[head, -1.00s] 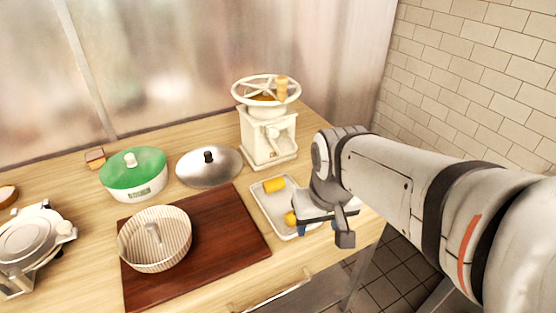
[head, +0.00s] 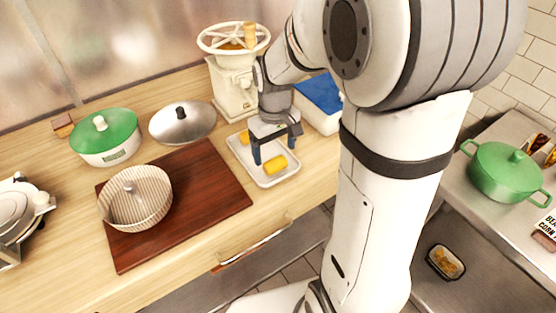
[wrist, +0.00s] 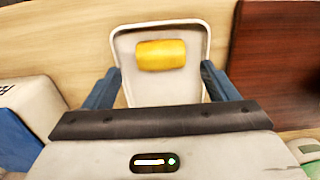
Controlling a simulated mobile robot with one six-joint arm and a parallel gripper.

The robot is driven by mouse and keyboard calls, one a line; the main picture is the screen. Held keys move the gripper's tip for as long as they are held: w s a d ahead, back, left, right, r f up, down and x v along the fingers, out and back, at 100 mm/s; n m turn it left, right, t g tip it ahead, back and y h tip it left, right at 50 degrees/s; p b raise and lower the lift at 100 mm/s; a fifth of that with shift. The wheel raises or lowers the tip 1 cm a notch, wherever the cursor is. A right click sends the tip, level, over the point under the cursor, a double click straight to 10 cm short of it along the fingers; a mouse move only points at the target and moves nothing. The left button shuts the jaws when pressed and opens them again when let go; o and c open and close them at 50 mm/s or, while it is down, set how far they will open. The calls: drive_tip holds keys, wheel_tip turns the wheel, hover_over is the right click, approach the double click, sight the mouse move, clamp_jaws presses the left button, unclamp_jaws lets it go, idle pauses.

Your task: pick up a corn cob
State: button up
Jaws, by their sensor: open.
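A short yellow corn cob (head: 277,165) lies in the near part of a white tray (head: 268,186). A second yellow cob (head: 245,137) lies in the far part, partly behind my gripper (head: 275,150). My gripper is open and empty, pointing down over the tray, with its blue fingers apart. In the wrist view one cob (wrist: 161,55) lies crosswise in the tray (wrist: 130,90), beyond the fingertips and between their lines. The fingers do not appear to touch it. The other cob is not visible there.
A dark wooden board (head: 215,200) with a ribbed bowl (head: 150,212) is left of the tray. A cream hand-cranked mill (head: 232,85) stands behind it, and a white bin with a blue top (head: 318,95) is behind right. A green pot (head: 500,172) is on the right counter.

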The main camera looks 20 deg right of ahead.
sight(275, 165)
drive_tip(key=shift+f, duration=1.4)
drive_tip(key=shift+c, duration=0.4)
drive_tip(key=c, duration=1)
